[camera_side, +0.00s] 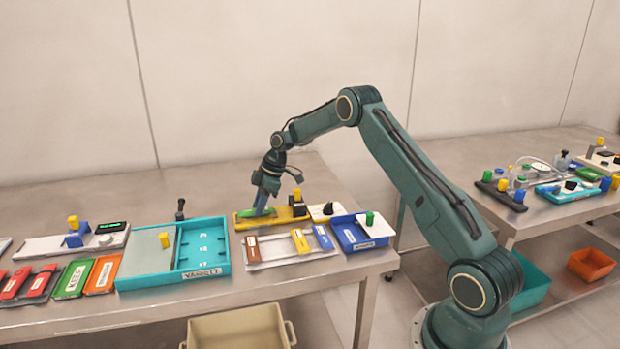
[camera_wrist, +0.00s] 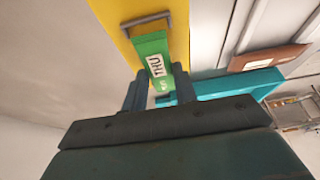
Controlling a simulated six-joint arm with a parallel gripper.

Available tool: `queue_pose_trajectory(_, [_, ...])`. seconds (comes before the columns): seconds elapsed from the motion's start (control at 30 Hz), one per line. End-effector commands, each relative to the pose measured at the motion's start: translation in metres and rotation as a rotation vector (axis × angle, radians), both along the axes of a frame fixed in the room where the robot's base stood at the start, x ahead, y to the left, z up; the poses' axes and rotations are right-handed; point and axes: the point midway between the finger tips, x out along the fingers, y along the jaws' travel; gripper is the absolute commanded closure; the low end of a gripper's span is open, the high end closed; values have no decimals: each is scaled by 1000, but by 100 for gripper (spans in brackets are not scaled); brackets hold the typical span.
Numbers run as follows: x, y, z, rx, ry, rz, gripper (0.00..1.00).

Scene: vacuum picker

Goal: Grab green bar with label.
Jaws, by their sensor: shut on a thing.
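The green bar (camera_wrist: 152,52) carries a white label with dark lettering that seems to read "THU" in the wrist view. My gripper (camera_wrist: 160,92) is shut on the green bar, with one finger on each side of its near end. In the side view, my gripper (camera_side: 262,208) points down at the left part of a yellow tray (camera_side: 280,217). The green bar shows there as a small green patch (camera_side: 249,213) beside the fingers. The yellow tray (camera_wrist: 178,14) also lies behind the bar in the wrist view. I cannot tell whether the bar touches the tray.
A white rack (camera_side: 278,258) with brown, yellow and blue bars lies in front of the yellow tray. A blue box (camera_side: 362,243) stands right of it. A teal box (camera_side: 205,270) stands to the left. The table behind the yellow tray is clear.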

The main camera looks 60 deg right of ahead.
Motion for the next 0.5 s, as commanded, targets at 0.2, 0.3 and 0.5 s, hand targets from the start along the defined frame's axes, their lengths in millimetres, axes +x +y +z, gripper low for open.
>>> queue_pose_trajectory(0.2, [1,-1,29,-1,-4,1,94])
queue_pose_trajectory(0.3, [0,-1,44,-2,-4,0,94])
queue_pose_trajectory(0.5, [1,-1,73,-1,-2,0,94])
